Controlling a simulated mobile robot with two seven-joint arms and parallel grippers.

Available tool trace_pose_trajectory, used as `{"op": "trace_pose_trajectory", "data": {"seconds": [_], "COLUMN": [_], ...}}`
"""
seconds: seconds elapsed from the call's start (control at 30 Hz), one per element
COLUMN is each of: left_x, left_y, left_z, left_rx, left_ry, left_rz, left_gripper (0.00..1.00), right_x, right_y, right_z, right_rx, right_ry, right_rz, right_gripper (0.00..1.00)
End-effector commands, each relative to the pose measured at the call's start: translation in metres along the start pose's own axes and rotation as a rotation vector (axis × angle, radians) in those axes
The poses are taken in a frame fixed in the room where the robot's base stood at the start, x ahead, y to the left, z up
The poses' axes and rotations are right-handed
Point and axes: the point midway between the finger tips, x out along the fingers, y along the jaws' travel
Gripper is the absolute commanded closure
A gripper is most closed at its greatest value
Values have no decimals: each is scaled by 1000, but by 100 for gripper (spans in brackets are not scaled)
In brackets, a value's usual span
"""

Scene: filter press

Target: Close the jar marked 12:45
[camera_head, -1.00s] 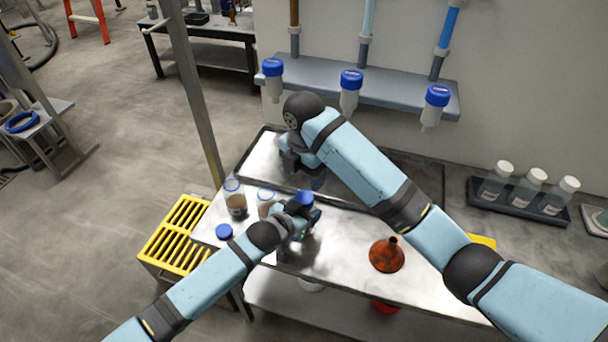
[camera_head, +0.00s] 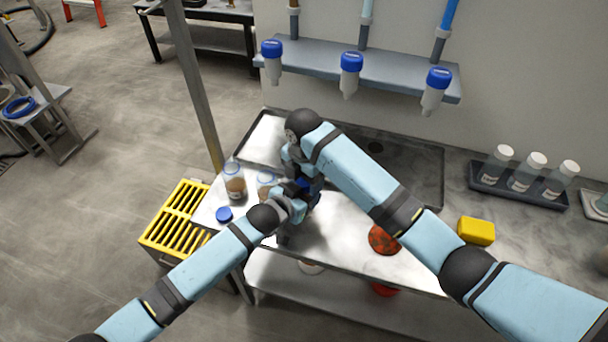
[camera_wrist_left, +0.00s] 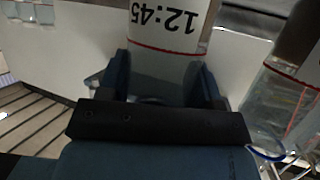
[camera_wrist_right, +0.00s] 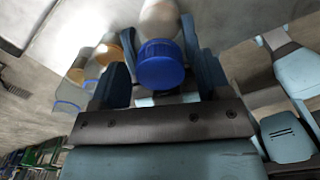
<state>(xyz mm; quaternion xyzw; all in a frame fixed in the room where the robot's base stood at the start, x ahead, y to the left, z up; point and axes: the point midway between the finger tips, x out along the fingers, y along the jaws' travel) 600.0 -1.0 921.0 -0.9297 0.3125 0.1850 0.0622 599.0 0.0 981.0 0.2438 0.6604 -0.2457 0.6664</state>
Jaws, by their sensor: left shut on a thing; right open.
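The jar marked 12:45 (camera_wrist_left: 168,45) stands between the fingers of my left gripper (camera_wrist_left: 165,88) in the left wrist view, and that gripper is shut on it. In the head view my left gripper (camera_head: 298,206) mostly hides the jar. A blue lid (camera_wrist_right: 160,64) shows in the right wrist view, apparently at the top of the held jar; I cannot tell whether it is seated or tight. My right gripper (camera_wrist_right: 160,75) is open, its fingers on either side of the lid. A sliver of blue (camera_head: 303,183) shows between the grippers in the head view.
Two other jars with brownish contents (camera_head: 235,184) (camera_head: 267,186) stand just left of the grippers. A loose blue lid (camera_head: 224,214) lies at the table's left end. A red funnel (camera_head: 381,238) and yellow block (camera_head: 476,231) are to the right. Blue-capped bottles (camera_head: 350,72) hang behind.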

Motion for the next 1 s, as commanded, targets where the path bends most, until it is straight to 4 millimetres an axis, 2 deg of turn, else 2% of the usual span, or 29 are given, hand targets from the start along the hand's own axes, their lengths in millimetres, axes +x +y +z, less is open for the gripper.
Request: {"op": "trace_pose_trajectory", "data": {"seconds": [0.03,0.27,0.33,0.37,0.43,0.47,0.77,1.0], "left_x": [0,0,0,0,0,0,0,0], "left_y": [0,0,0,0,0,0,0,0], "left_z": [0,0,0,0,0,0,-1,-1], "left_rx": [0,0,0,0,0,0,0,0], "left_ry": [1,1,1,1,1,1,1,1], "left_rz": [0,0,0,0,0,0,0,0], "left_gripper": [100,100,100,100,100,100,100,100], "right_x": [0,0,0,0,0,0,-3,-29], "right_y": [0,0,0,0,0,0,0,0], "right_z": [0,0,0,0,0,0,0,0], "right_rx": [0,0,0,0,0,0,0,-1], "right_ry": [0,0,0,0,0,0,0,-1], "right_rz": [0,0,0,0,0,0,1,2], "right_gripper": [29,81,82,46,30,28,28,28]}}
